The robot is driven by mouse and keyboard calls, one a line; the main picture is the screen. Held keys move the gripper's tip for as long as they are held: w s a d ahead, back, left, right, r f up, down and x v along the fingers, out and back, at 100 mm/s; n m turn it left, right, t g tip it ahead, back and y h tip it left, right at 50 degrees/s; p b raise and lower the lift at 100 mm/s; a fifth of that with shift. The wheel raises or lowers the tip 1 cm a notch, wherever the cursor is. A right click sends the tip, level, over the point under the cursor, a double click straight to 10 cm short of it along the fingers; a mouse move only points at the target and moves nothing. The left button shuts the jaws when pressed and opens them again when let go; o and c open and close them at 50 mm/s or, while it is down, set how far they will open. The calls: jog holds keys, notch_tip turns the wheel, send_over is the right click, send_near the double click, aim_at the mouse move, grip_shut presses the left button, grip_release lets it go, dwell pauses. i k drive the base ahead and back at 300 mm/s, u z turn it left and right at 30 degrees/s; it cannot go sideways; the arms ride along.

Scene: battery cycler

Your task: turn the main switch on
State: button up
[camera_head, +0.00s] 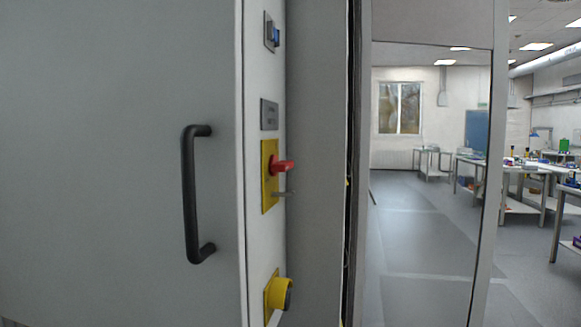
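A red rotary handle (283,166) on a yellow plate (269,190) sits on the narrow side panel of a grey cabinet. It looks like the main switch and is seen almost edge-on, with the handle sticking out to the right. A thin grey part (280,194) juts out just below the red handle. I cannot read the switch's position markings. A small grey label plate (269,114) is above it, its text too small to read. My gripper is not in this view.
A black bar handle (194,195) stands out from the grey door (95,160) at left. A yellow housing with a dark button (279,294) is below the switch. A small blue-faced device (272,34) is above. Open floor (415,240) and workbenches lie beyond at right.

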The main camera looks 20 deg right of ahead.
aim_at(275, 166)
jog(key=u, duration=0.05)
jog(key=k, duration=1.6)
jog(key=z, duration=0.35)
jog(key=i, duration=1)
jog(key=z, duration=0.05)
